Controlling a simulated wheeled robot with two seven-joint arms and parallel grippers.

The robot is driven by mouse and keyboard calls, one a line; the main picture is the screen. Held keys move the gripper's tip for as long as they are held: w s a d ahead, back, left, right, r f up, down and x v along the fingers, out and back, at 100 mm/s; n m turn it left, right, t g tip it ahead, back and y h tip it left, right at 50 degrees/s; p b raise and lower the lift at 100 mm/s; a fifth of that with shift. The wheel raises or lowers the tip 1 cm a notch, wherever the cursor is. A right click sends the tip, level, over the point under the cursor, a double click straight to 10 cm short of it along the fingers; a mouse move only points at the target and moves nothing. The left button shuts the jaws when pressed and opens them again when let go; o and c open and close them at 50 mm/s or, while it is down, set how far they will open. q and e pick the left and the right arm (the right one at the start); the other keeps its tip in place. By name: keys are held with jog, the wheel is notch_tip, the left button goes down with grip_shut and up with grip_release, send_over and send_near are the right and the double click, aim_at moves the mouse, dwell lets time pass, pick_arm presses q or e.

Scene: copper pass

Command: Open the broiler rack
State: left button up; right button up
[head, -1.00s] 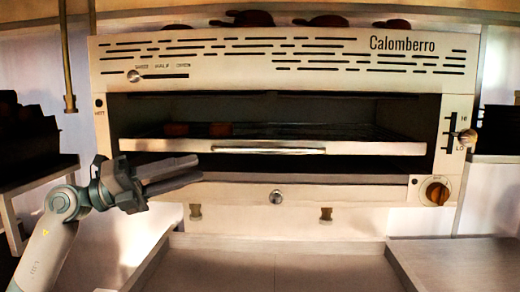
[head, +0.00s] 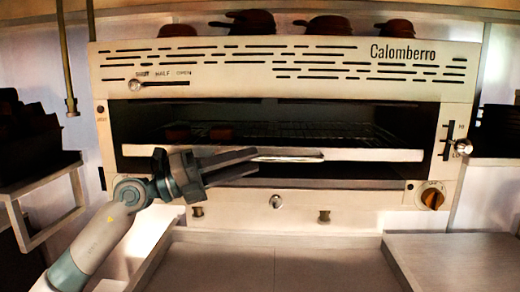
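The broiler (head: 420,85) is a wide, pale, open-fronted unit marked "Calomberro". Its rack (head: 375,155) has a pale front bar with a slim horizontal handle (head: 300,158) at the middle. Two small brown pieces (head: 220,133) lie on the left of the wire grid. My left gripper (head: 256,161) reaches in from the left, with its two fingers apart and pointing right. The fingertips overlap the left end of the handle in the picture. I cannot tell whether they touch it. My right gripper is not in view.
A slider knob (head: 135,86) is at the upper left, a side lever (head: 461,146) and an orange-brown dial (head: 432,198) at the right. Reddish pans (head: 325,25) sit on top. A grey counter (head: 270,265) below is clear. A dark shelf unit stands left.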

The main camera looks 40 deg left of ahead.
aim_at(260, 158)
pick_arm(q)
jog(key=shift+r+p+x, duration=0.2)
jog(key=shift+p+x, duration=0.3)
jog(key=shift+x, duration=0.6)
jog(key=shift+p+x, duration=0.35)
jog(key=shift+x, duration=0.45)
jog(key=shift+f, duration=0.2)
grip_shut()
